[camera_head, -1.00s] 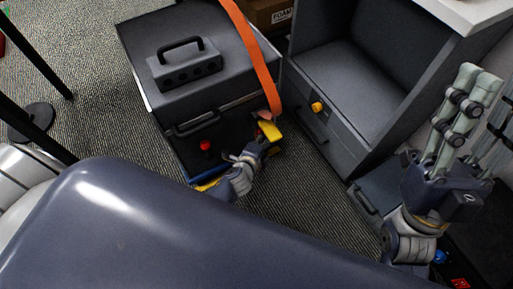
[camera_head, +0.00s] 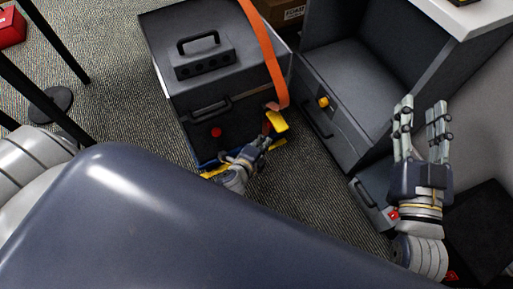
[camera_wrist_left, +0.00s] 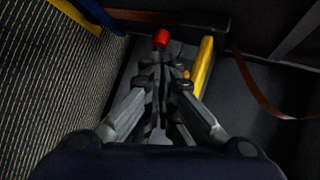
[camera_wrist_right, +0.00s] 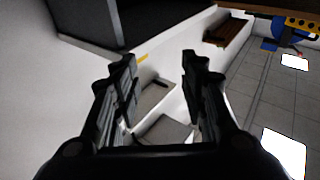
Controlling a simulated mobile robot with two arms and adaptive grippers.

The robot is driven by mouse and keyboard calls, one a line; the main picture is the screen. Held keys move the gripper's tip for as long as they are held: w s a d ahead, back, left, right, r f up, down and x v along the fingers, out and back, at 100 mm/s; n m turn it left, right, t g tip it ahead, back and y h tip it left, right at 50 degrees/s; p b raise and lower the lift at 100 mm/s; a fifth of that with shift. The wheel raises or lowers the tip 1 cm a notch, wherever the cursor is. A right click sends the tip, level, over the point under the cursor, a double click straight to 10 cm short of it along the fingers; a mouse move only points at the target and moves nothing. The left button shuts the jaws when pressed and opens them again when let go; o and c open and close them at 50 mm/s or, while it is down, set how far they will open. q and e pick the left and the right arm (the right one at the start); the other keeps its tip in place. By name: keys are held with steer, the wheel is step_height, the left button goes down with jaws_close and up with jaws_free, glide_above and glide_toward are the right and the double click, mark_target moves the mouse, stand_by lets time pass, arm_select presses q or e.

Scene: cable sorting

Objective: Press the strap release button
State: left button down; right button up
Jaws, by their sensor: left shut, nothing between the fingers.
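A dark case (camera_head: 235,85) stands on the carpet, with an orange strap (camera_head: 262,45) over it. The strap's lower end reaches a yellow lever-like part (camera_head: 278,121) on the case's front. A small red button (camera_wrist_left: 160,38) shows in the left wrist view, left of the yellow part (camera_wrist_left: 203,65). My left gripper (camera_head: 262,138) is shut and empty, its tips just short of or at the button; contact cannot be told. My right gripper (camera_head: 420,122) is open and empty, raised at the right, away from the case. A round red knob (camera_head: 216,132) sits further left on the case's front.
A grey open cabinet (camera_head: 345,100) with a yellow knob (camera_head: 323,101) stands right of the case. A cardboard box (camera_head: 285,12) is behind. Dark posts (camera_head: 55,40) stand at the left. Open carpet lies between case and posts.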

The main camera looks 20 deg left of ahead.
arm_select(q)
steer(key=shift+p+v, duration=0.6)
steer(key=shift+v, duration=2.15)
arm_select(e)
step_height(320, 180, down, 7)
steer(key=d+g+h, duration=0.1)
steer(key=g, duration=0.3)
steer(key=shift+s, duration=0.3)
steer(key=shift+d+f, duration=0.1)
